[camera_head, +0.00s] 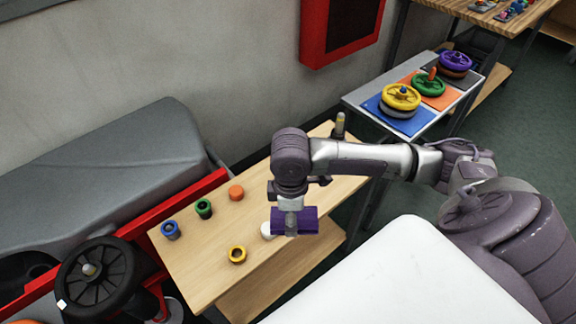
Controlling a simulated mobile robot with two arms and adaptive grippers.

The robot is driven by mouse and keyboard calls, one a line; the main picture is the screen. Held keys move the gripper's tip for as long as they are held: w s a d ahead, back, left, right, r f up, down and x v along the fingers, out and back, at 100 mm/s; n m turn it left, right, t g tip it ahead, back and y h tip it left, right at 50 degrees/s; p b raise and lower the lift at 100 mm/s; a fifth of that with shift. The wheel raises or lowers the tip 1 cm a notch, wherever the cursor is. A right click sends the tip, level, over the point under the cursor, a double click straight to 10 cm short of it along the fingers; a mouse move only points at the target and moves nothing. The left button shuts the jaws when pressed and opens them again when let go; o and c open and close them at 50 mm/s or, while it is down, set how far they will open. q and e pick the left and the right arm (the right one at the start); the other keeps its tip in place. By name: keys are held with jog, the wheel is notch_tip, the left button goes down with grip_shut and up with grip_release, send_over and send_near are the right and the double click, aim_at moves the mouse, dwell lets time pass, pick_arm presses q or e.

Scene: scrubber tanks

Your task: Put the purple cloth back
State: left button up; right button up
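The purple cloth (309,223) is a small dark purple rectangle near the front edge of the wooden table (190,265). My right gripper (291,229) points down over it, with cloth showing on both sides of the fingers. It appears shut on the cloth, which looks raised with its right end past the table edge. The fingertips are small and partly merge with the cloth. My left gripper is not in view.
A white round piece (267,230) is beside the cloth. Blue (170,230), green (204,208), orange (236,193) and yellow (237,255) pieces stand on the table. A side table (359,97) holds coloured wheels. A scrubber (120,170) is at left.

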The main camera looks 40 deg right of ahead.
jog(key=w+d+n+b, duration=0.4)
jog(key=d+n+b, duration=0.15)
jog(key=n, duration=0.65)
jog(key=shift+n, duration=0.3)
jog(key=w+f, duration=0.2)
jog(key=w, duration=0.1)
jog(key=w+d+f, duration=0.1)
jog(key=w+f, duration=0.1)
jog(key=w, duration=0.2)
jog(key=w+f, duration=0.2)
jog(key=w, duration=0.1)
jog(key=shift+w+d+f, duration=0.25)
jog(key=shift+w+d, duration=0.05)
jog(key=shift+w, duration=0.05)
pick_arm(q)
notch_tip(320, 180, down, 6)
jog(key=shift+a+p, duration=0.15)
jog(key=shift+p, duration=0.15)
pick_arm(e)
jog(key=shift+f, duration=2.05)
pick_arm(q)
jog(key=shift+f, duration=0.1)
pick_arm(e)
jog(key=o, duration=1.1)
jog(key=shift+f, duration=0.15)
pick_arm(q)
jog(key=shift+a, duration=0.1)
